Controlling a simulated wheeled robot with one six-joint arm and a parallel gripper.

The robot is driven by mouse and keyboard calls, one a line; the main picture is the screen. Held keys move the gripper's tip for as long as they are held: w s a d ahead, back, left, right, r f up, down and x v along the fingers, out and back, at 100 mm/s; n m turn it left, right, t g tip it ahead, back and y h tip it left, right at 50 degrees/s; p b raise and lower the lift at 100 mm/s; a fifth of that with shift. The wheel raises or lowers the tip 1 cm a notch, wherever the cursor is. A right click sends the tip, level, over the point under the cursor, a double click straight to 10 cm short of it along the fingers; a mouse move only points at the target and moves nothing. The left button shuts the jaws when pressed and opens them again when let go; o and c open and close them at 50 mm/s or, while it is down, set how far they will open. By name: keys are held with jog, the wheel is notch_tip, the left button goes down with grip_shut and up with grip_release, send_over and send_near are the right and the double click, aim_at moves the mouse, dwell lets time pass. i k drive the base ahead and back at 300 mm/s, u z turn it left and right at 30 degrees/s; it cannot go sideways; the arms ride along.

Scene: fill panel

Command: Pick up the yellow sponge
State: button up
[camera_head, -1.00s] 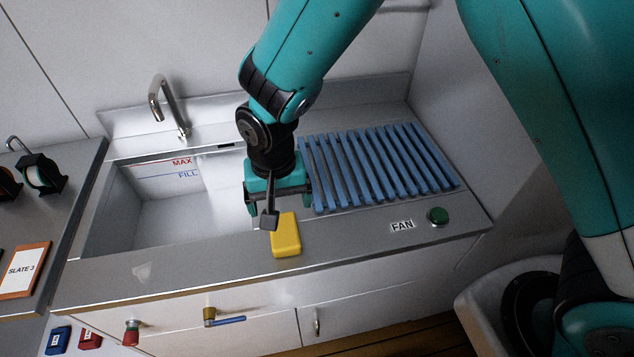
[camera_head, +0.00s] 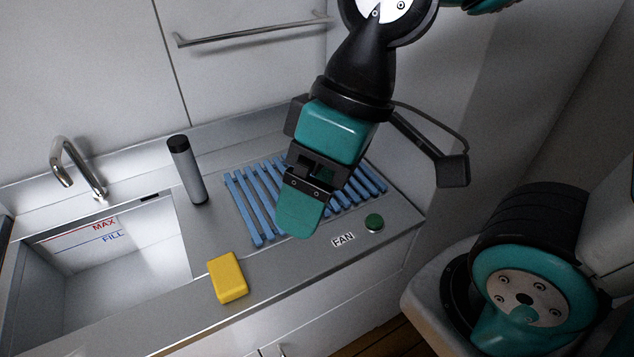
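The yellow sponge (camera_head: 228,278) lies on the grey counter to the right of the sink, near the counter's front edge. My gripper (camera_head: 301,212) is to the right of the sponge and apart from it, in front of the blue slatted rack in the picture. It points downward, and I see it from the side, so its fingers overlap and the gap between them does not show. Nothing is visible in it.
The sink (camera_head: 110,270) with a tap (camera_head: 80,170) is on the left. A dark grey cylinder (camera_head: 187,172) stands behind the sponge. The blue rack (camera_head: 262,215) lies behind my gripper, and a green button (camera_head: 374,222) beside the FAN label (camera_head: 342,240) is to the right.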

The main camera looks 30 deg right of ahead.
aim_at(229, 283)
jog(key=z, duration=1.6)
jog(key=k, duration=0.85)
jog(key=u, duration=1.5)
jog(key=i, duration=0.5)
jog(key=u, duration=0.05)
